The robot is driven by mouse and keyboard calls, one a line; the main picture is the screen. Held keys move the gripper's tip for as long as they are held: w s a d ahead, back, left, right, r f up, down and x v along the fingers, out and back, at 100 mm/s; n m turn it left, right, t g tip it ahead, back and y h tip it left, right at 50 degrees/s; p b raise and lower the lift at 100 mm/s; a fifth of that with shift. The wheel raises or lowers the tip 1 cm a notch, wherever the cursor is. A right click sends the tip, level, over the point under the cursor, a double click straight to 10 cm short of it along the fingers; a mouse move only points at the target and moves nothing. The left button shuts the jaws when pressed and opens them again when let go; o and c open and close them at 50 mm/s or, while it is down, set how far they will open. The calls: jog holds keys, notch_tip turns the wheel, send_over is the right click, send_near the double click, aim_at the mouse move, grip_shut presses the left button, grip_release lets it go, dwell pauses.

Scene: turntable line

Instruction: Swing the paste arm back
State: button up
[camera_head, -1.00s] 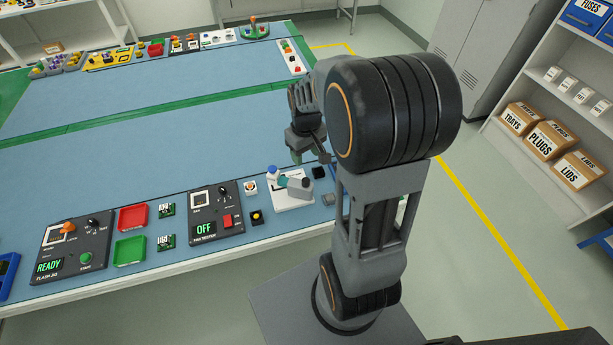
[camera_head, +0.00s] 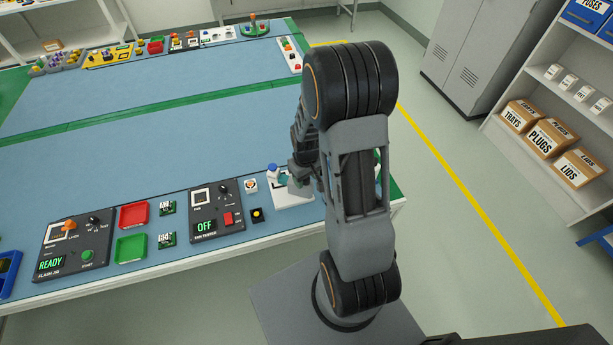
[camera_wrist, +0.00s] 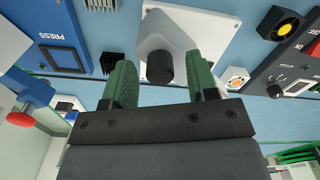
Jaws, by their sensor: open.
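In the wrist view, a grey arm (camera_wrist: 160,32) ending in a black knob (camera_wrist: 160,67) lies over the white plate (camera_wrist: 215,22). My gripper (camera_wrist: 159,72) is open, its green-padded fingers on either side of the knob, with visible gaps. In the head view my gripper (camera_head: 302,172) is low over the stand and partly hides it.
A fan tester (camera_head: 217,210) reading OFF stands left of the stand, with a small black fan (camera_head: 257,215) between. In the wrist view a blue PRESS unit (camera_wrist: 58,35) with a red-knobbed part (camera_wrist: 38,90) and a black heat sink (camera_wrist: 112,63) are at left.

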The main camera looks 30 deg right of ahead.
grip_shut()
dwell(0.4)
